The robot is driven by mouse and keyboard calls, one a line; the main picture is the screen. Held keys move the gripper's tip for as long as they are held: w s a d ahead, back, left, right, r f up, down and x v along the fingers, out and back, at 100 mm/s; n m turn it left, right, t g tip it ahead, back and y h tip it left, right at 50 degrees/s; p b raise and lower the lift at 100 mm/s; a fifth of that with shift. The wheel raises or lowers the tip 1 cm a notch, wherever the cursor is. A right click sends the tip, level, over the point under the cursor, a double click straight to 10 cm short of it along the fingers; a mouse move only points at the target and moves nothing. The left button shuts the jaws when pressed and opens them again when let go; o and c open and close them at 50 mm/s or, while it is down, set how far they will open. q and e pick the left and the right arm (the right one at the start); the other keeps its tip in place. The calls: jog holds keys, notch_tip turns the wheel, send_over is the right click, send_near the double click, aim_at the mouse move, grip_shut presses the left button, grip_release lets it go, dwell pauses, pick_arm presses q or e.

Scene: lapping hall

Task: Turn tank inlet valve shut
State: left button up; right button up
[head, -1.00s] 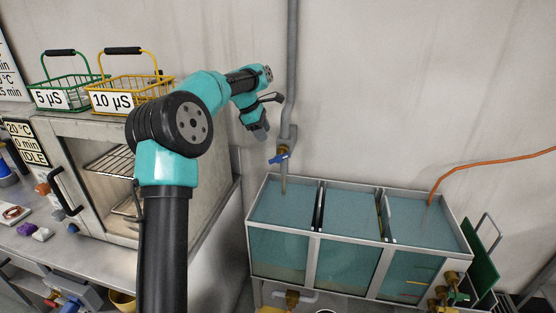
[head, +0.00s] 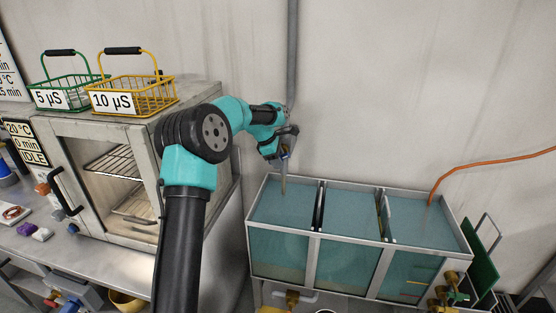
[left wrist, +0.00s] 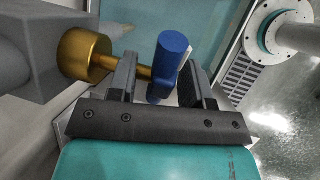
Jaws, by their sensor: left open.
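The inlet valve has a blue handle (left wrist: 170,62) and a brass body (left wrist: 86,54), which show clearly in the left wrist view. My left gripper (left wrist: 166,85) is open, with its two dark fingers on either side of the blue handle. I cannot tell whether either finger touches it. In the head view the left gripper (head: 283,150) is at the valve and mostly hides it; a bit of the blue handle (head: 285,154) shows there. The spout (head: 284,184) points down into the left compartment of the tank (head: 317,252). My right gripper is not in view.
A grey pipe (head: 292,50) runs down the wall to the valve. A steel oven (head: 85,185) with a green basket (head: 62,92) and a yellow basket (head: 150,100) on top stands left. An orange hose (head: 490,158) enters the right compartment.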

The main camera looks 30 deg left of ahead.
pick_arm(q)
grip_shut()
dwell(0.4)
jog(key=shift+y, duration=0.4)
jog(key=g+y, duration=0.1)
jog(key=y, duration=0.1)
jog(key=shift+d+r+y, duration=0.1)
jog(key=shift+y, duration=0.2)
jog(key=shift+r+m+g+y, duration=0.1)
jog(key=shift+m+g+y, duration=0.25)
jog(key=shift+y, duration=0.95)
grip_release()
